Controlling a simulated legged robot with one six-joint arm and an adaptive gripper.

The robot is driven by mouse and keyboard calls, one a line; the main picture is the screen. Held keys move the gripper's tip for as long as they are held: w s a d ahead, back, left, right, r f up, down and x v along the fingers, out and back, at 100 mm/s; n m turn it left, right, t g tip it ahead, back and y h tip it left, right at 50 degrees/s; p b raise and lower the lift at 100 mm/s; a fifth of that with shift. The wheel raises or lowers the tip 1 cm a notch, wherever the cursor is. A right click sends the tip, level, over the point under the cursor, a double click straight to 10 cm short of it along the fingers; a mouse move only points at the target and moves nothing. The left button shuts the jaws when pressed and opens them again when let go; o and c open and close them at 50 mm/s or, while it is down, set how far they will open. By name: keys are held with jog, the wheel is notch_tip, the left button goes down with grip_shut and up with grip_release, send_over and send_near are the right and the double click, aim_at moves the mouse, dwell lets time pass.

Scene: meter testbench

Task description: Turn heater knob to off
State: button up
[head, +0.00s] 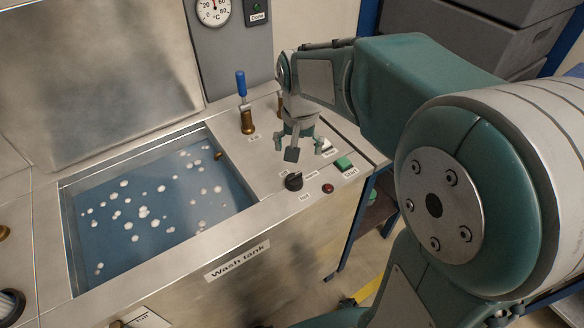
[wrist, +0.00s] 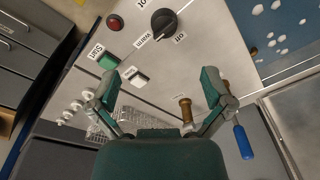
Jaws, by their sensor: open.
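The black heater knob (head: 293,181) sits on the steel top of the wash tank bench, right of the basin. In the wrist view the knob (wrist: 164,23) is near the top, with small labels around it, including "WARM" and one that seems to read "off".
A green start button (head: 343,164), a red button or lamp (head: 328,188) and a white switch (head: 326,146) are close by. A brass valve with a blue handle (head: 241,84) stands upright at left. The water basin (head: 150,205) with white floating bits is left of the panel.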

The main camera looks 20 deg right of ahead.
aim_at(293, 176)
jog(key=shift+m+g, duration=0.5)
jog(key=w+f, duration=0.1)
jog(key=f, duration=0.1)
jog(key=w+f, duration=0.1)
jog(key=w, duration=0.1)
jog(key=shift+w+a+f, duration=0.2)
jog(key=shift+f, duration=0.15)
jog(key=shift+d+f, duration=0.2)
notch_tip(293, 176, down, 9)
jog(key=shift+a+f, duration=0.1)
jog(key=shift+f, duration=0.65)
jog(key=shift+d, duration=0.2)
jog(key=c, duration=1.2)
